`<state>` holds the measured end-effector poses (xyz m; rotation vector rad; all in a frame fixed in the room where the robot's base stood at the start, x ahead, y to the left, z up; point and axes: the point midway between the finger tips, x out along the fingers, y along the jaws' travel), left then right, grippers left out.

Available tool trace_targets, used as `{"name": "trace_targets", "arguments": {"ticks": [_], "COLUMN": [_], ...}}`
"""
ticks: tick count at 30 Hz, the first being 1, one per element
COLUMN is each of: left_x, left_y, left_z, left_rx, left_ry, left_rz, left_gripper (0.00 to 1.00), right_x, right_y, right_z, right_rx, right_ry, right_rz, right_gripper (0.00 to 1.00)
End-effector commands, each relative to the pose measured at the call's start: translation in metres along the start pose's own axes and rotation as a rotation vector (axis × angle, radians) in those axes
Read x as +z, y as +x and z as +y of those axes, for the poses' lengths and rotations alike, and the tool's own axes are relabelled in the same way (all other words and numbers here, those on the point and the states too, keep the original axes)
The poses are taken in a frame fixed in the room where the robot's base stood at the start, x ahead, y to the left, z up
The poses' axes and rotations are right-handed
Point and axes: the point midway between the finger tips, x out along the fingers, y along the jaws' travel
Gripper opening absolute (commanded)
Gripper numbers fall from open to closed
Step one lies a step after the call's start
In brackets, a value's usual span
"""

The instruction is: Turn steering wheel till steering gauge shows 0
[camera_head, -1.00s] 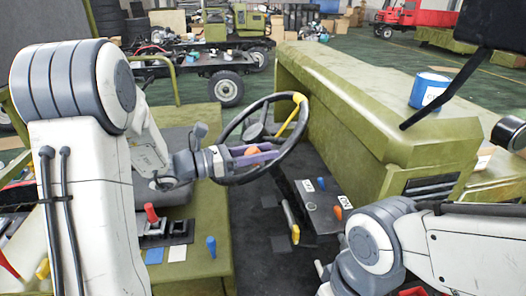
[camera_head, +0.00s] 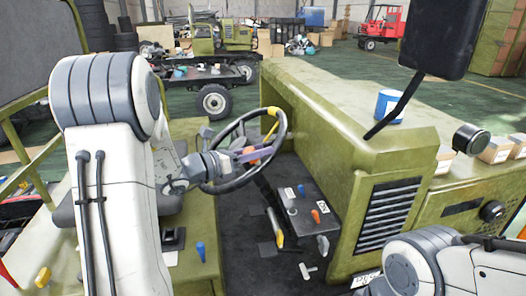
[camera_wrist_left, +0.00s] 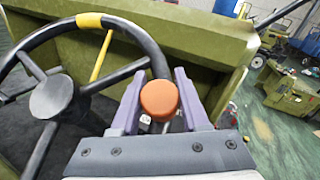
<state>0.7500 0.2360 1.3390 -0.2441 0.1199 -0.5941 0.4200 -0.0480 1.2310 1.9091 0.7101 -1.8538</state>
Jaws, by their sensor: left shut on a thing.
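The black steering wheel (camera_head: 232,187) stands tilted above the green chassis and has a yellow band at the upper right of its rim. In the left wrist view, the wheel (camera_wrist_left: 53,96) is at the left, its yellow band (camera_wrist_left: 88,20) at the top and a yellow spoke below it. My left gripper (camera_head: 246,154) is at the wheel's rim, with its purple fingers shut on the orange knob (camera_wrist_left: 158,100). The inner faces of the fingers are partly hidden by the knob. I cannot make out a gauge reading. My right arm is at the lower right; its gripper is out of view.
A dark panel (camera_head: 305,205) with levers lies right of the wheel. The green hood (camera_head: 330,110) carries a blue can (camera_head: 388,107). A black mirror (camera_head: 440,35) hangs at the upper right on its arm. Cardboard boxes (camera_head: 497,150) sit at the right.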

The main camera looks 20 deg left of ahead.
Motion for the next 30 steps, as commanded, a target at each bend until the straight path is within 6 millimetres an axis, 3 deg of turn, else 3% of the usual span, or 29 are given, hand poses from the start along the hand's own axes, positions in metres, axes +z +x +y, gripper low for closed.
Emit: {"name": "trace_targets", "arguments": {"ticks": [1, 3, 14, 17, 30], "left_x": [0.0, 0.0, -0.001, -0.002, -0.002], "left_y": [-0.001, -0.001, -0.002, -0.012, -0.092], "left_z": [0.001, 0.001, -0.001, 0.001, 0.001], "left_rx": [0.004, 0.003, -0.001, 0.001, 0.004], "left_ry": [-0.003, -0.003, -0.001, 0.0, 0.0], "left_rz": [0.0, 0.0, 0.0, -0.001, -0.001], "left_gripper": [0.52, 0.74, 0.74, 0.74, 0.74], "right_x": [0.0, 0.0, 0.0, 0.001, 0.002], "right_y": [0.0, 0.0, 0.002, 0.008, 0.038], "right_z": [0.0, 0.0, 0.0, 0.001, 0.003], "right_rx": [0.0, 0.0, 0.0, 0.0, 0.0], "right_ry": [0.0, 0.0, 0.0, 0.001, 0.007], "right_rz": [0.0, 0.0, 0.0, 0.0, 0.0], "right_gripper": [0.5, 0.5, 0.5, 0.5, 0.5]}}
